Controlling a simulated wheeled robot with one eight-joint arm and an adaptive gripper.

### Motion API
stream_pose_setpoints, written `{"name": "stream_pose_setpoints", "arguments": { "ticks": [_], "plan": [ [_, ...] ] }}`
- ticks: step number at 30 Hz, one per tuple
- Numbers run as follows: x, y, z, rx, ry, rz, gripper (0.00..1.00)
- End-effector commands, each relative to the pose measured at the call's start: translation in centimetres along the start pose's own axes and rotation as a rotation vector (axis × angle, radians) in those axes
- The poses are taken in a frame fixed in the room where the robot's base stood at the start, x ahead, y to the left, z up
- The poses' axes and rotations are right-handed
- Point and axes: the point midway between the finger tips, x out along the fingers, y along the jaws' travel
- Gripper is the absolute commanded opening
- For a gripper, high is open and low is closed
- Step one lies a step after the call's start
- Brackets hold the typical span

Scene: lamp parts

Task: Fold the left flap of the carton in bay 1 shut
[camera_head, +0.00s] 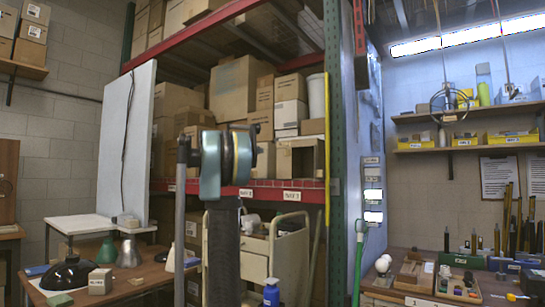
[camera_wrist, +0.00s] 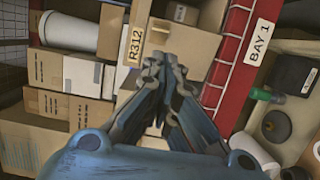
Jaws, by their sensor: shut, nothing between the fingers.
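The carton (camera_head: 300,143) stands on the red-beamed shelf, right of my arm in the head view, with its dark opening facing out. A paler panel at its left side may be the left flap; I cannot tell its angle. In the wrist view the carton (camera_wrist: 196,45) lies beyond my fingers, its tan inside partly visible beside a strip marked R312. My gripper (camera_wrist: 163,66) is shut and empty, in front of the carton's opening. The fingers hide part of the carton, and I cannot tell whether they touch it. In the head view my arm hides the gripper.
A red shelf beam (camera_wrist: 228,55) with a BAY 1 label (camera_wrist: 259,41) runs beside the gripper. Other cartons (camera_wrist: 47,103) and a white cylinder (camera_wrist: 68,33) crowd the other side. A cream cart (camera_head: 288,250) stands below the shelf. A green post (camera_head: 336,120) stands right of the carton.

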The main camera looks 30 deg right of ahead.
Motion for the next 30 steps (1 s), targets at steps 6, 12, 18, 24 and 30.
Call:
{"name": "stream_pose_setpoints", "arguments": {
  "ticks": [6,12,18,24,30],
  "plan": [
    [2.3,0.0,0.1,0.0,-0.004,0.0,0.0],
    [5.9,0.0,0.1,0.0,-0.004,0.0,0.0],
    [9.4,0.0,0.2,0.0,-0.004,0.0,0.0],
    [12.2,0.0,0.1,0.0,-0.002,0.0,0.0],
    [13.7,0.0,0.1,0.0,-0.001,0.0,0.0]
  ]
}}
